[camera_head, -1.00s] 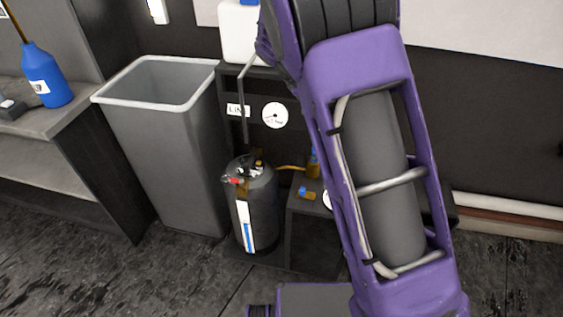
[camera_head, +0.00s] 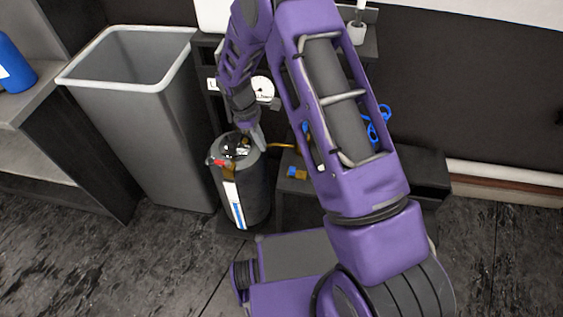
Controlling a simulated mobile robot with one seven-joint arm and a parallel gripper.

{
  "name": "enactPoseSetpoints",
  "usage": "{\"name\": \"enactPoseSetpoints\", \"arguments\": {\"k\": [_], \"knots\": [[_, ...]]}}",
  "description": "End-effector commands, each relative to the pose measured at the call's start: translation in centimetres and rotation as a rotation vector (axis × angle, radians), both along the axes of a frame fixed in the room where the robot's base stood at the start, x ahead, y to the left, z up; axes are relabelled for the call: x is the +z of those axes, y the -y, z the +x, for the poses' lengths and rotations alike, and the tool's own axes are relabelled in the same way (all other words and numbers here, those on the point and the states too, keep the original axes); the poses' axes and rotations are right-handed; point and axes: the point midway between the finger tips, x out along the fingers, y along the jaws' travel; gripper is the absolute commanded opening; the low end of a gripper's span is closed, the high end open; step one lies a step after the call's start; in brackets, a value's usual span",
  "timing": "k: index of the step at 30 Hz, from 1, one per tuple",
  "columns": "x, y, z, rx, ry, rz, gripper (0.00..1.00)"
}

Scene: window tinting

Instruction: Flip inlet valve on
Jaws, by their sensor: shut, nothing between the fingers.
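A black tank (camera_head: 258,185) with a white and blue level strip stands on the floor in the middle. Its top carries fittings, with a red part (camera_head: 216,162) at the left and small brass pieces. I cannot tell which fitting is the inlet valve. A small blue-handled brass piece (camera_head: 297,173) lies on the low dark shelf right of the tank. My gripper (camera_head: 260,138) points down at the back right of the tank's top, shut and empty. I cannot tell whether it touches a fitting. My wrist and arm hide part of the shelf behind.
A grey bin (camera_head: 140,130) stands close left of the tank. A blue bottle (camera_head: 14,66) is on the left bench. A round gauge (camera_head: 263,88) is behind my gripper. Blue looped items (camera_head: 378,124) hang at the right behind my arm. The right floor is clear.

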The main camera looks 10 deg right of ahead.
Motion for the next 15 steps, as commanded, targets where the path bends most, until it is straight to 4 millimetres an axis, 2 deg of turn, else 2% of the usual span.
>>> {"name": "enactPoseSetpoints", "arguments": {"k": [5, 8, 15], "knots": [[-0.4, 0.1, 0.0, 0.0, 0.0, -0.001, 0.0], [-1.5, 0.4, -0.2, 0.0, -0.003, -0.002, 0.0], [-6.2, 1.5, -0.5, 0.001, -0.002, -0.003, 0.0]]}}
